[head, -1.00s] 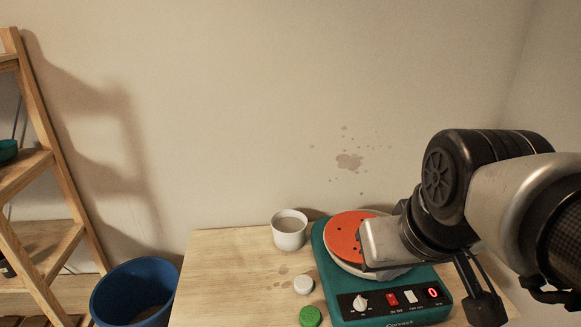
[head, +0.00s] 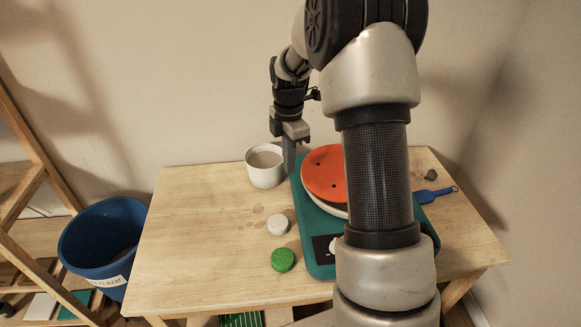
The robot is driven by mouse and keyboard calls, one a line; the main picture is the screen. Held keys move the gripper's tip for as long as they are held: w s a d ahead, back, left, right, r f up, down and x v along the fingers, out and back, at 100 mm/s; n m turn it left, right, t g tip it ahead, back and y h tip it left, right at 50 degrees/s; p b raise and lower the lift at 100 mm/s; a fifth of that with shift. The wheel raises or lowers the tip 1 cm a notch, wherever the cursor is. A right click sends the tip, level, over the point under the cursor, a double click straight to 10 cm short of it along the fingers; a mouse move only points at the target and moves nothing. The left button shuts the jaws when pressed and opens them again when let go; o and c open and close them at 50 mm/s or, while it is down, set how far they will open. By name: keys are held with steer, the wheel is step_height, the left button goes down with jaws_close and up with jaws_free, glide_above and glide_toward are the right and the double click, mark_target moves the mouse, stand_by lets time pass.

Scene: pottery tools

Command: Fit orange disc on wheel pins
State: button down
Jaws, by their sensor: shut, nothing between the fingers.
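The orange disc (head: 323,172) lies over the pale wheel head (head: 334,209) of the teal pottery wheel (head: 313,226). It has small dark holes. My arm hides its right part, and the pins are not visible. I cannot tell whether the disc sits flat on the wheel head or rests a little off it. My gripper (head: 289,168) points down at the left edge of the disc, between it and the white cup. Its fingers are shut with nothing between them, and I cannot tell whether they touch the disc.
The white cup (head: 265,167) stands just left of my gripper. A white lid (head: 278,224) and a green lid (head: 283,260) lie on the wooden table (head: 200,235). A blue tool (head: 436,194) lies at right. A blue bucket (head: 100,240) stands left. The table's left side is clear.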

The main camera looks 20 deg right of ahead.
mark_target(321, 176)
steer(key=d+f, duration=0.1)
steer(key=f, duration=0.2)
steer(key=d+f, duration=0.1)
steer(key=f, duration=0.2)
steer(key=d+f, duration=0.1)
steer(key=f, duration=0.2)
steer(key=shift+w+d+f, duration=0.15)
steer(key=shift+f, duration=0.15)
steer(key=shift+d, duration=0.3)
steer(key=d, duration=0.4)
steer(key=w+d, duration=0.1)
steer(key=d, duration=0.2)
steer(key=shift+w+d, duration=0.1)
